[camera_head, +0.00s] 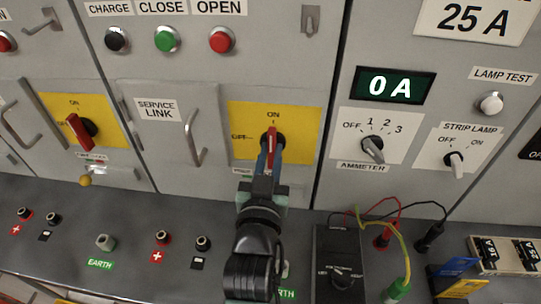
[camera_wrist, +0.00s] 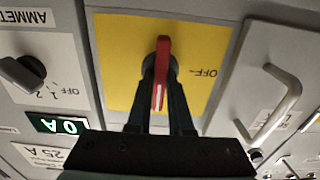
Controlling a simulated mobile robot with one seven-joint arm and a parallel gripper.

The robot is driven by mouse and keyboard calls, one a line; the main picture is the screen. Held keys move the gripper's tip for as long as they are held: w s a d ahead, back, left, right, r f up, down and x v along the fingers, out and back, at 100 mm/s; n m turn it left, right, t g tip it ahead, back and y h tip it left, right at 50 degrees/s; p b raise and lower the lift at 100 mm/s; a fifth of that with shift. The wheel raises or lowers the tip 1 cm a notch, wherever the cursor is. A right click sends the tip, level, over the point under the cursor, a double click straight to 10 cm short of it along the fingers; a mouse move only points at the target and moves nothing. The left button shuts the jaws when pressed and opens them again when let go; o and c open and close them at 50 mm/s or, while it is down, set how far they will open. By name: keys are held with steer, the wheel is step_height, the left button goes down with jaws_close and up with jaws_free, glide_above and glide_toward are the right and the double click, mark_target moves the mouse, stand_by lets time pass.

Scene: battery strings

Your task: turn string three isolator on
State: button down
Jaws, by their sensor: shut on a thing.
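A rotary isolator with a red handle (camera_head: 271,141) sits on a yellow plate (camera_head: 304,118) near the middle of the head view. The handle stands upright and points to the ON mark; OFF is at its left. My gripper (camera_head: 268,158) is shut on this handle, coming from below. In the wrist view, which is upside down, the red handle (camera_wrist: 162,52) lies upright between the two dark fingers of my gripper (camera_wrist: 162,75), and the yellow plate (camera_wrist: 121,60) is behind. The string label under the plate is mostly covered, so its number cannot be read.
A second isolator (camera_head: 79,131) with a tilted red handle is at left. A door handle (camera_head: 195,138) stands out between them. The ammeter knob (camera_head: 373,148) is at right, under a 0 A display (camera_head: 394,85). Sockets, a meter (camera_head: 340,262) and leads occupy the ledge below.

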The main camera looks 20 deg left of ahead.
stand_by(0.5)
steer(key=c, duration=0.8)
jaws_free()
steer(key=shift+b+v, duration=1.25)
steer(key=shift+v, duration=5.25)
